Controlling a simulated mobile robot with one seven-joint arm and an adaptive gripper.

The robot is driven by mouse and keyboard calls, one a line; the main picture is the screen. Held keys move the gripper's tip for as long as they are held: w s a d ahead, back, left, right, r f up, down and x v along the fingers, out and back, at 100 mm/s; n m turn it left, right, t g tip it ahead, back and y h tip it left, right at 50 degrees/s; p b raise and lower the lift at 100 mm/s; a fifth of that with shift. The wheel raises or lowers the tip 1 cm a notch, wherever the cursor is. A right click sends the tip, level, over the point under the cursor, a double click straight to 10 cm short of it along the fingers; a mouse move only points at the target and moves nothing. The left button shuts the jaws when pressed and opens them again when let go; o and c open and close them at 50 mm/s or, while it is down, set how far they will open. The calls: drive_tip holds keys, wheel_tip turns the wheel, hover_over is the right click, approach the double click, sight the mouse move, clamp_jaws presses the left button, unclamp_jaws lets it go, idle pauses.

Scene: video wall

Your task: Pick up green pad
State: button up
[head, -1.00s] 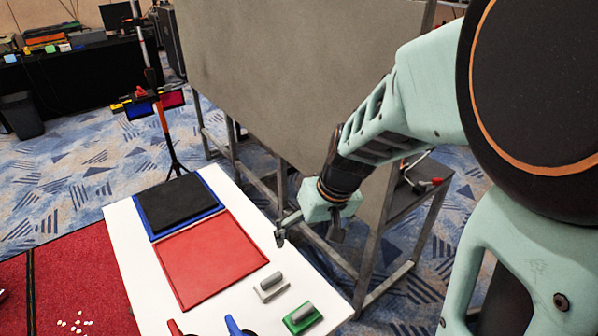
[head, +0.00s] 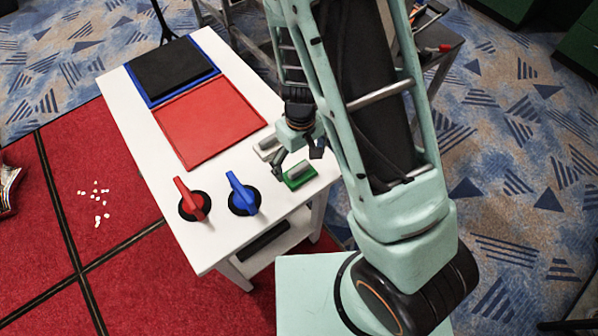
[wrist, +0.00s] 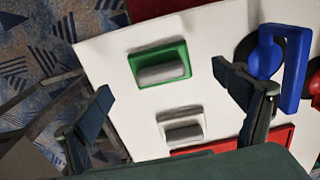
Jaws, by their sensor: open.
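The green pad (head: 299,178), a small green block with a grey handle on top, lies on the white table (head: 215,240) near its right edge. In the wrist view the green pad (wrist: 159,64) shows whole, ahead of and between the fingers. My gripper (head: 297,160) is open and empty above the table, close over the pad in the head view. Its fingers (wrist: 170,105) are wide apart in the wrist view. I see no contact with the pad, though the exact height is hard to tell.
A white pad with a grey handle (wrist: 182,128) lies beside the green one. A red tray (head: 208,122), a black pad on a blue tray (head: 172,68), a red knob (head: 190,200) and a blue knob (head: 243,193) are also on the table.

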sight(299, 167)
drive_tip(key=shift+w+a+f, duration=0.1)
drive_tip(key=shift+w+f, duration=0.05)
drive_tip(key=shift+f, duration=1.15)
drive_tip(key=shift+w+a+f, duration=0.1)
drive_tip(key=shift+f, duration=1.2)
drive_tip(key=c, duration=1.4)
drive_tip(key=shift+r, duration=0.15)
drive_tip(key=shift+r, duration=0.5)
drive_tip(key=s+a+r, duration=0.1)
drive_tip(key=a+r, duration=0.3)
drive_tip(key=s+a+r+p, duration=0.1)
drive_tip(key=a+r, duration=0.3)
drive_tip(key=a, duration=0.1)
drive_tip(key=s+a+r, duration=0.2)
drive_tip(key=a+r, duration=0.1)
drive_tip(key=a, duration=0.1)
drive_tip(key=shift+a+r, duration=0.15)
drive_tip(key=shift+r, duration=0.25)
